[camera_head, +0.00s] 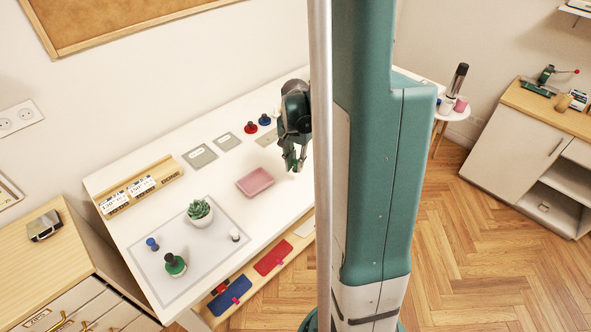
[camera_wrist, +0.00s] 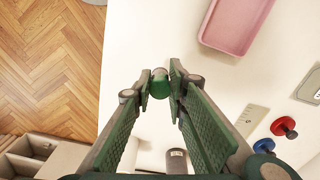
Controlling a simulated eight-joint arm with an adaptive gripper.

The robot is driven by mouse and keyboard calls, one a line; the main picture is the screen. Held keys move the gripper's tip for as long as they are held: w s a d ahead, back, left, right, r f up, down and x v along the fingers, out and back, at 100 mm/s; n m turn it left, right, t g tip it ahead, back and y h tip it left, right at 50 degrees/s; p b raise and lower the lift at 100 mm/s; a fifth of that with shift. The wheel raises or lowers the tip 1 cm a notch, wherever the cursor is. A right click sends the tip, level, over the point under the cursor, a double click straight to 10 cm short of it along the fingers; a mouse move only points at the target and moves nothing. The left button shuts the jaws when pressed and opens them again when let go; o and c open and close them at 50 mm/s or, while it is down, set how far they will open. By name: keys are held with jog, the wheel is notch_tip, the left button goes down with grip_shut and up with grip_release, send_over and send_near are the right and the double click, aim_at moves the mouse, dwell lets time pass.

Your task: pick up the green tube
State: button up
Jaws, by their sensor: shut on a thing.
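The green tube (camera_wrist: 159,88) shows in the wrist view as a short green cylinder with a greyish end, between the two fingertips. My gripper (camera_wrist: 160,80) is shut on it, one finger on each side. In the head view my gripper (camera_head: 292,162) points down over the white table (camera_head: 215,175), right of the pink tray. The tube is too small there to make out clearly between the fingers. I cannot tell whether it touches the table.
The pink tray (camera_head: 255,182) is left of my gripper. Red (camera_head: 250,128) and blue (camera_head: 264,120) knobs stand behind it. A potted plant (camera_head: 200,213) and a green-based stamp (camera_head: 175,264) stand on a grey mat. A dark cylinder (camera_wrist: 176,161) is near my gripper.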

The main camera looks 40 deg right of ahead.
aim_at(295, 161)
jog(key=shift+r, duration=1.75)
